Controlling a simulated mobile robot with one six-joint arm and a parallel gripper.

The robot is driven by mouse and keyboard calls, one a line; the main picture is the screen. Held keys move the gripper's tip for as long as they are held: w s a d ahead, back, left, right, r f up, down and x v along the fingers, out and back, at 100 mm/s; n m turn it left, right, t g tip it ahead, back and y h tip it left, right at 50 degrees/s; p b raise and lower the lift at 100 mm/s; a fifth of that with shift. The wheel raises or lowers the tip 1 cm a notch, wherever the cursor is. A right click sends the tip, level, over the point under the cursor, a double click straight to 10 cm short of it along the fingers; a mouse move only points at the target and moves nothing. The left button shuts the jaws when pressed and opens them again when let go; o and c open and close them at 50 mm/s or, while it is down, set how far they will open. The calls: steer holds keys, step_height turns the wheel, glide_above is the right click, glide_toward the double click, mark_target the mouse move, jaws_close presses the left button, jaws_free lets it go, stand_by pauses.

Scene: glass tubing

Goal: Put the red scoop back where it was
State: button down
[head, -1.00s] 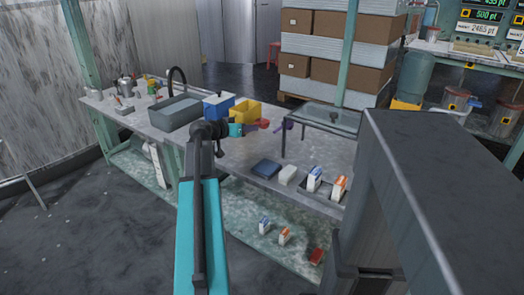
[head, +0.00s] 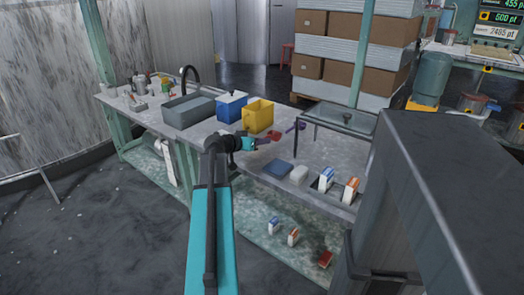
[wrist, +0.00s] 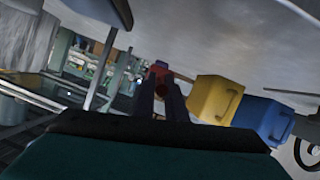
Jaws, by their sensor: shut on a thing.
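The red scoop (head: 274,135) is held at the end of my arm, over the workbench (head: 225,127) and just in front of the yellow bin (head: 258,116). My gripper (head: 263,141) is shut on it. In the wrist view the red of the scoop (wrist: 160,89) shows between the two dark fingers, and most of it is hidden. Whether the scoop touches the bench top is not clear. A purple item (head: 296,127) is near the glass-topped stand, just right of the scoop.
A blue box (head: 230,108) stands left of the yellow bin, beside a grey sink (head: 188,111). The glass-topped stand (head: 339,120) is to the right. A dark blue pad (head: 278,167), a white block (head: 299,174) and cartons (head: 351,189) line the front edge.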

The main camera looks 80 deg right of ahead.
mark_target(262, 156)
steer(key=shift+f, duration=1.85)
steer(key=shift+f+b, duration=0.1)
steer(key=shift+b, duration=0.3)
steer(key=c, duration=1.8)
jaws_free()
steer(key=shift+r, duration=0.2)
steer(key=p+v, duration=0.1)
steer(key=v, duration=1.1)
steer(key=shift+f, duration=0.1)
